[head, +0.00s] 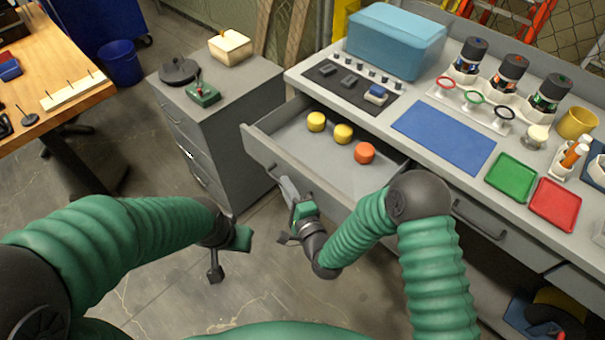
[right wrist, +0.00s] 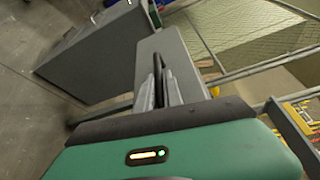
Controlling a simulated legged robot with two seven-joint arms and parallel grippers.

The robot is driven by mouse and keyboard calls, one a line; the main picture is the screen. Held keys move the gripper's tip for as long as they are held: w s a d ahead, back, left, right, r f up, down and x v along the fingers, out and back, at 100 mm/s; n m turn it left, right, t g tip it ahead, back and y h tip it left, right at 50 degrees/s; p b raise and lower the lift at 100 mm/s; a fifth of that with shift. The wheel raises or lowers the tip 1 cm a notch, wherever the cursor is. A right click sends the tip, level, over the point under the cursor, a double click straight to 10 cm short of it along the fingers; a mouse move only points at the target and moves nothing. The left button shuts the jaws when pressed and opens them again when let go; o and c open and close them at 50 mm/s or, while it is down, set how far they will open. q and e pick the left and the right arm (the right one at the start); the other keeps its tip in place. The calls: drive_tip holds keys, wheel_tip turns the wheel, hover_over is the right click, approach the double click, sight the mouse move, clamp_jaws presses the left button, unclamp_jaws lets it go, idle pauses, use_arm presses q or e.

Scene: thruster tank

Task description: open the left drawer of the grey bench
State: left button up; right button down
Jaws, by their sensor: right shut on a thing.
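The left drawer (head: 262,148) of the grey bench (head: 420,92) is pulled out, with its inside showing. Two yellow pucks (head: 343,133) and an orange puck (head: 364,153) lie in it. My right gripper (head: 288,188) is at the drawer's front, shut on the dark bar handle. In the right wrist view the fingers (right wrist: 166,88) close around the handle (right wrist: 158,65) against the grey drawer front (right wrist: 180,50). My left gripper (head: 229,256) is open and empty over the floor, apart from the bench.
A grey cabinet (head: 215,130) stands left of the open drawer, with a gap between them. The bench top holds a teal box (head: 395,40), a blue mat (head: 443,135) and green and red trays (head: 555,204). The floor in front is clear.

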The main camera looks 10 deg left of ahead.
drive_tip(key=s+a, duration=0.5)
drive_tip(key=s, duration=0.2)
drive_tip(key=shift+s+f, duration=0.2)
drive_tip(key=shift+f, duration=0.1)
drive_tip(key=c, duration=1.7)
unclamp_jaws()
drive_tip(key=shift+o, duration=1)
drive_tip(key=shift+w+a+r, duration=0.1)
drive_tip(key=shift+w, duration=0.05)
drive_tip(key=v, duration=0.7)
